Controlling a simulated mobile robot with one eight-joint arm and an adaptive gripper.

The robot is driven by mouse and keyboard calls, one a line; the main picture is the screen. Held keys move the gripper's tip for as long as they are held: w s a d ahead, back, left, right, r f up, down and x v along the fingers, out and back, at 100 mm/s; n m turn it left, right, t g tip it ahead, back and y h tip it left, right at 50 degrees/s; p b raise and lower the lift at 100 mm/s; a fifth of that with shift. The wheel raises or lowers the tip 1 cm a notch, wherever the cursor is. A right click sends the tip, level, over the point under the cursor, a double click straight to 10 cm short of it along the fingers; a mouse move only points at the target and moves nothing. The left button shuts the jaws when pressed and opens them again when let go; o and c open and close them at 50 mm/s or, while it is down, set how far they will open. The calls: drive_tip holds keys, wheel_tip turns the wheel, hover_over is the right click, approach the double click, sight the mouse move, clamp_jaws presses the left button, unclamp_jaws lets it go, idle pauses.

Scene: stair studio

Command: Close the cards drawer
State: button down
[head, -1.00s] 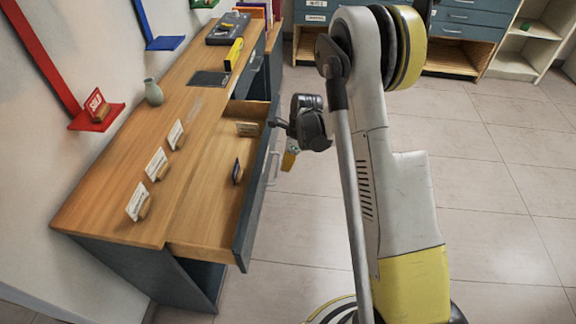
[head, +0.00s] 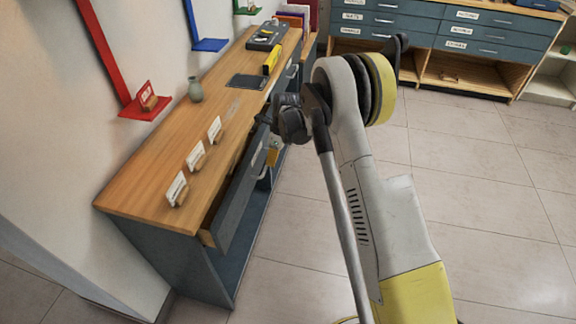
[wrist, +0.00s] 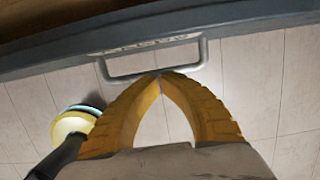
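The cards drawer (head: 235,205) is in the wooden-topped desk (head: 135,190). Its grey-blue front stands a little out from the desk, with a narrow dark gap behind it. In the wrist view its front (wrist: 60,52) runs across the top, with a metal handle (wrist: 203,60) and a label too unclear to read. My gripper (wrist: 160,75) has its two yellow fingers meeting at the tips, right at the handle's bar. Whether the bar is pinched or only touched is unclear. In the head view my wrist partly hides the far end of the drawer.
Several card holders (head: 195,157), a vase (head: 195,90) and a dark pad (head: 247,82) are on the desktop. Red (head: 145,108) and blue (head: 210,45) wall shelves are at left. Cabinets (head: 440,30) stand at the back. The tiled floor (head: 480,200) at right is clear.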

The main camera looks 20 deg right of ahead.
sight(259, 163)
drive_tip(key=shift+w+a, duration=0.65)
drive_tip(key=shift+a, duration=0.35)
drive_tip(key=shift+w+a, duration=0.6)
drive_tip(key=shift+a, duration=0.35)
drive_tip(key=shift+d, duration=0.1)
